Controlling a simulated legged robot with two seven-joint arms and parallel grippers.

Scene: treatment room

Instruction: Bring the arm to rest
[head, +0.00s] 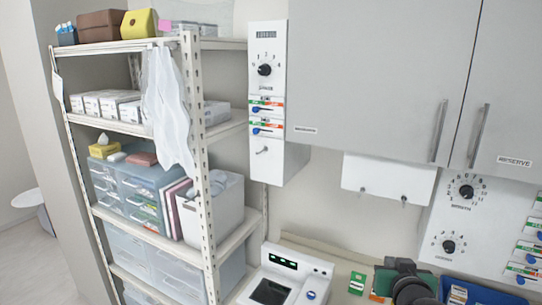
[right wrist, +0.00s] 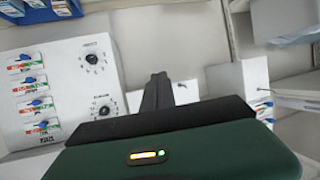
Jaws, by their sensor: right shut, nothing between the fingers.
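My right gripper (head: 405,283) shows at the bottom edge of the head view, right of centre, as a dark green and black shape. It is in front of the wall panels and over the counter. In the right wrist view its dark fingers (right wrist: 157,93) are together and empty beyond the green housing. The rest of my right arm is out of the head view. My left gripper is not in view.
A shelf rack (head: 206,205) with boxes and drawers stands at left. A white device (head: 297,268) sits on the counter left of my right gripper, and a blue bin (head: 480,292) right of it. Grey cabinets (head: 380,70) and a dial panel (head: 455,225) are on the wall.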

